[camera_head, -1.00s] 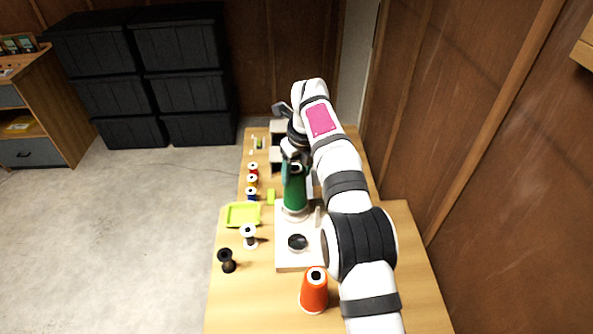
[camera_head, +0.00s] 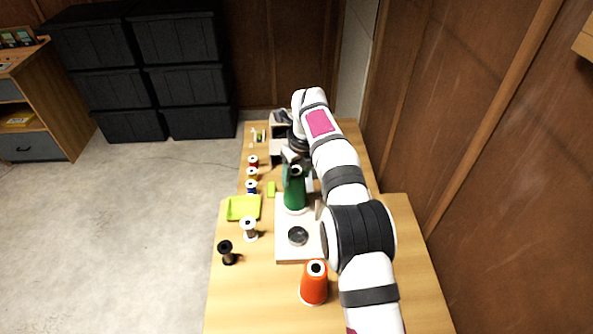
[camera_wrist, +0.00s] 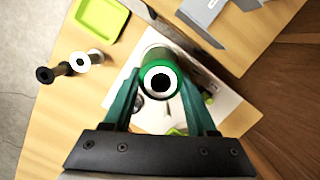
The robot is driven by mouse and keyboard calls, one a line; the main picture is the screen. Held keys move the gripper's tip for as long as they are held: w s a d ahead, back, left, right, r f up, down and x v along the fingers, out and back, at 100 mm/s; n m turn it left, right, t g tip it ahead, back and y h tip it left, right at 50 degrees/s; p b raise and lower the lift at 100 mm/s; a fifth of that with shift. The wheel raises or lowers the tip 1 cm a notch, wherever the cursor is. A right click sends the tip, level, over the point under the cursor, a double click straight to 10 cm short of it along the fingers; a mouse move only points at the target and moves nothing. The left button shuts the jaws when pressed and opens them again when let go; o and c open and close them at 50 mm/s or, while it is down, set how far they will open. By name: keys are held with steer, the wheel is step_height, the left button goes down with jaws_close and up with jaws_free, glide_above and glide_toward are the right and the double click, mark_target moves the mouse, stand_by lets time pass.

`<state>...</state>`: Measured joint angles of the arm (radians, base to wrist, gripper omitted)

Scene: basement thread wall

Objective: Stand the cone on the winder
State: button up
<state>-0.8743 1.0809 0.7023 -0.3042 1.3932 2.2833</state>
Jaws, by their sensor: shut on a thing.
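The green cone (camera_head: 295,190) stands upright, narrow end up, over the far part of the white winder board (camera_head: 287,254). My gripper (camera_head: 293,170) is shut on the green cone, its fingers on either side near the top. In the wrist view the green cone (camera_wrist: 156,62) shows end-on, with a white ring and dark hole, between the two teal fingers (camera_wrist: 160,100). Its lower edge is at or just above the board; I cannot tell whether it touches. A round dark-rimmed disc (camera_head: 298,236) lies on the board's near part.
An orange cone (camera_head: 313,284) stands at the near end of the table. Left of the board are a white spool (camera_head: 249,229), a black spool (camera_head: 226,252) and a lime tray (camera_head: 243,207). Small spools (camera_head: 252,174) line the table's left edge. A wooden wall (camera_head: 475,150) bounds the right.

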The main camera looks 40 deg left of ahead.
steer(key=o, duration=1.3)
steer(key=v, duration=0.3)
steer(key=a+v, duration=0.1)
steer(key=v, duration=0.2)
steer(key=shift+w+a+r, duration=0.1)
steer(key=shift+w+r, duration=0.05)
steer(key=shift+r, duration=0.35)
